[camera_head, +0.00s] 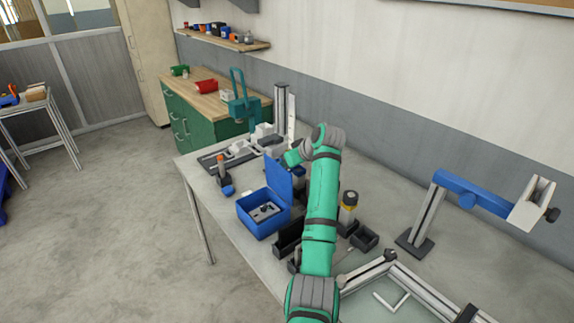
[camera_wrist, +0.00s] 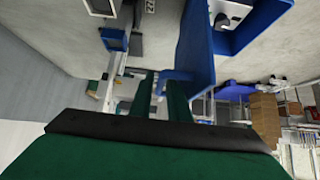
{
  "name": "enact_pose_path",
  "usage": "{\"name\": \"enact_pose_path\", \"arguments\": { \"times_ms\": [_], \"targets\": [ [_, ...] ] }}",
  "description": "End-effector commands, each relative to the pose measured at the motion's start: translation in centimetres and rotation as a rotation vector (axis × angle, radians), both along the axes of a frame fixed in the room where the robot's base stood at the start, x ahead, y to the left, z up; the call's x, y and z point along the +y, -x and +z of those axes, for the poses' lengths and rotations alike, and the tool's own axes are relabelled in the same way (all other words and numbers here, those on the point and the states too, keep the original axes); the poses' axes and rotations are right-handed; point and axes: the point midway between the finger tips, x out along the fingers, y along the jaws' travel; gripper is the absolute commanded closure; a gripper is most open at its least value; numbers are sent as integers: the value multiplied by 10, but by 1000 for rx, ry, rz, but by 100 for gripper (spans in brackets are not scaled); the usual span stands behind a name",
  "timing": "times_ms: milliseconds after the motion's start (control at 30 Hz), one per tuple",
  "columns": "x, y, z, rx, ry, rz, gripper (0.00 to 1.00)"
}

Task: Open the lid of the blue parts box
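The blue parts box (camera_head: 262,221) stands on the workbench in the head view, with small grey parts inside. Its lid (camera_head: 279,179) is raised, standing steeply up from the back-right side. In the wrist view the lid (camera_wrist: 196,45) hangs beside my fingers, with the box (camera_wrist: 238,38) at the upper right. A small blue tab (camera_wrist: 176,75) on the lid's edge overlaps the tip of the right finger; contact is unclear. My gripper (camera_wrist: 158,82) has its two green fingers apart with a visible gap. In the head view, the lid and arm hide the fingertips.
A screwdriver-like tool in a holder (camera_head: 222,172) stands left of the box. A blue-armed stand (camera_head: 470,187) is at the right.

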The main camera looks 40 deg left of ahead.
Motion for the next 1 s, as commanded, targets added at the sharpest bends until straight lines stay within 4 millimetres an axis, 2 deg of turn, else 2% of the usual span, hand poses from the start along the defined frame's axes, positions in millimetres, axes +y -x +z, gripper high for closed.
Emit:
{"name": "enact_pose_path", "arguments": {
  "times_ms": [367, 800, 1000],
  "targets": [
    [-7, -1, 3, 0, 1, -4, 84],
    [-56, 11, 56, -2, 0, -2, 84],
    [-70, 16, 72, -1, 0, 1, 84]
  ]
}}
